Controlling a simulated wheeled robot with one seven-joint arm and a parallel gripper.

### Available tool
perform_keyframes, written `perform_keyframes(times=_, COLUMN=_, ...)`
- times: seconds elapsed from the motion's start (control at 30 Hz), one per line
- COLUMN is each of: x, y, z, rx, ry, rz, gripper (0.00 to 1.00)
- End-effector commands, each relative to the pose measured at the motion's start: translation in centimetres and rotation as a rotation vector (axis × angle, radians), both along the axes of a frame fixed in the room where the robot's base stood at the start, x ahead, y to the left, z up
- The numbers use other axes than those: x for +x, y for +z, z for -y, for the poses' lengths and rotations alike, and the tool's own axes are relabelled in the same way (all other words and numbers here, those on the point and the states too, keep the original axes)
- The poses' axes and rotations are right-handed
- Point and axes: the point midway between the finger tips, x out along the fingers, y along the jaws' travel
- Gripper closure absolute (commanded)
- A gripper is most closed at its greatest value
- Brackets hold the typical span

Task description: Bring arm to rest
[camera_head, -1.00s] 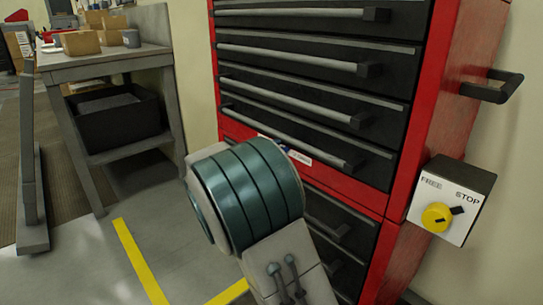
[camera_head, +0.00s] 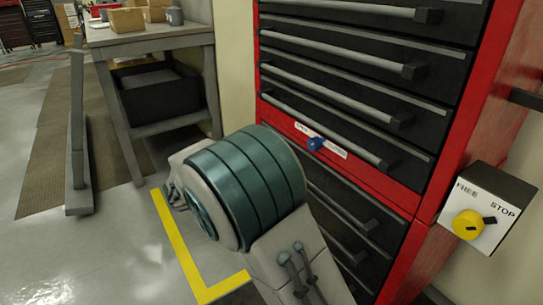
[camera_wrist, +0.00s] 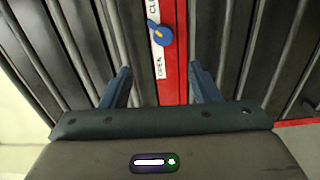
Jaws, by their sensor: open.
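My gripper (camera_wrist: 160,84) shows in the wrist view with its two blue fingers apart and nothing between them. It faces the red strip of the tool cabinet (camera_wrist: 174,78). A blue knob (camera_wrist: 160,34) sits on a white label strip there, ahead of the fingertips and apart from them. The knob also shows in the head view (camera_head: 316,144). My arm's teal joint fills the lower middle of the head view and hides the gripper's fingers there.
The red cabinet (camera_head: 370,171) has several black drawers, all looking shut. A switch box (camera_head: 489,205) marked FREE and STOP, with a yellow knob, is at right. A workbench (camera_head: 150,42) with boxes stands at left. Open floor (camera_head: 90,255) lies at lower left, with yellow lines.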

Motion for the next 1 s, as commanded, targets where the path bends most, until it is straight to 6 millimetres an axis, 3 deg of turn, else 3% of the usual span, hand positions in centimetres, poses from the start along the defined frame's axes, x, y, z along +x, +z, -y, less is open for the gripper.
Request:
perform_keyframes(times=0.27, x=0.0, y=0.2, z=0.2, rx=0.005, ry=-0.004, rz=-0.004, gripper=0.44)
perform_keyframes(times=0.37, x=-0.4, y=1.3, z=1.6, rx=0.038, ry=-0.032, rz=-0.033, gripper=0.44)
perform_keyframes(times=0.47, x=-1.6, y=3.2, z=4.4, rx=0.114, ry=-0.089, rz=-0.097, gripper=0.44)
perform_keyframes(times=0.7, x=-6.7, y=7.5, z=11.4, rx=0.400, ry=-0.237, rz=-0.287, gripper=0.44)
perform_keyframes(times=1.0, x=-14.2, y=12.9, z=15.3, rx=0.794, ry=-0.327, rz=-0.418, gripper=0.44)
